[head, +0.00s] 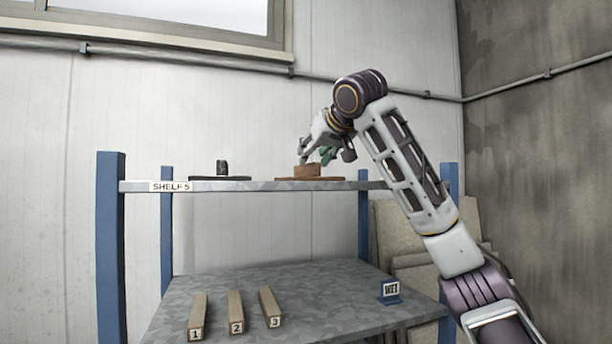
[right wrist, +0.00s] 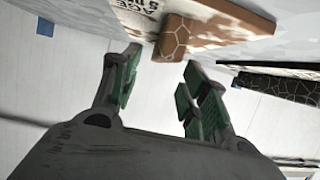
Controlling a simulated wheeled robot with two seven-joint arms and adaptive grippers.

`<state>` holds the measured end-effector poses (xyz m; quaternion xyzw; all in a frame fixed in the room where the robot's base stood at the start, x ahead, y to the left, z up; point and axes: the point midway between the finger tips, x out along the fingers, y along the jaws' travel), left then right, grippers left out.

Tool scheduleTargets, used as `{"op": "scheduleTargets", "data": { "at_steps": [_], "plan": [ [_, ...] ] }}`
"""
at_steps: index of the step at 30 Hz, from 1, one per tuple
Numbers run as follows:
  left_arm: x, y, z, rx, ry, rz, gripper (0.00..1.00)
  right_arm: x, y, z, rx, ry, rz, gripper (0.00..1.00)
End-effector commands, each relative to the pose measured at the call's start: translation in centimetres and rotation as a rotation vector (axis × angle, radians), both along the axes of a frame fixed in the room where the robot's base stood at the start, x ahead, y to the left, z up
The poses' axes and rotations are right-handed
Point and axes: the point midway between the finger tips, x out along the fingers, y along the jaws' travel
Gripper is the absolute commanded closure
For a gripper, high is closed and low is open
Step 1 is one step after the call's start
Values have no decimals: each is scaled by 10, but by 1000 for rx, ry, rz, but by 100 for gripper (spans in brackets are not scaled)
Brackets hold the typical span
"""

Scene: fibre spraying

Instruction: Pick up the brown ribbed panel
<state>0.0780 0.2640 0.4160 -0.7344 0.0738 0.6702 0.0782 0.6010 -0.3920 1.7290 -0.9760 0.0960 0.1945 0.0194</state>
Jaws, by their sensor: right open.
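A brown flat panel (head: 335,179) with a brown block (head: 307,171) standing up from it lies on the upper shelf in the head view. I cannot make out ribs on it. In the right wrist view its block (right wrist: 175,38) has a pale crackled pattern, and the board (right wrist: 228,18) shows partly covered lettering. My left gripper is not in view.
A dark panel (head: 238,178) with a dark knob (head: 222,168) lies left on the upper shelf (head: 262,186). Blue posts (head: 110,250) frame the rack. Boards (head: 425,240) lean behind.

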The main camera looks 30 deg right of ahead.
Motion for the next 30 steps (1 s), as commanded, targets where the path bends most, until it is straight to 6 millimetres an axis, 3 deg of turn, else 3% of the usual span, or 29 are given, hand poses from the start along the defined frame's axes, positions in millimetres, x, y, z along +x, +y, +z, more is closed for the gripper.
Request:
{"op": "scheduleTargets", "data": {
  "at_steps": [16,30],
  "plan": [
    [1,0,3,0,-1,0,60,6,-2,-3,-1,1,-1,55],
    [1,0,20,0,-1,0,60,42,-9,-21,0,2,-2,55]
  ]
}}
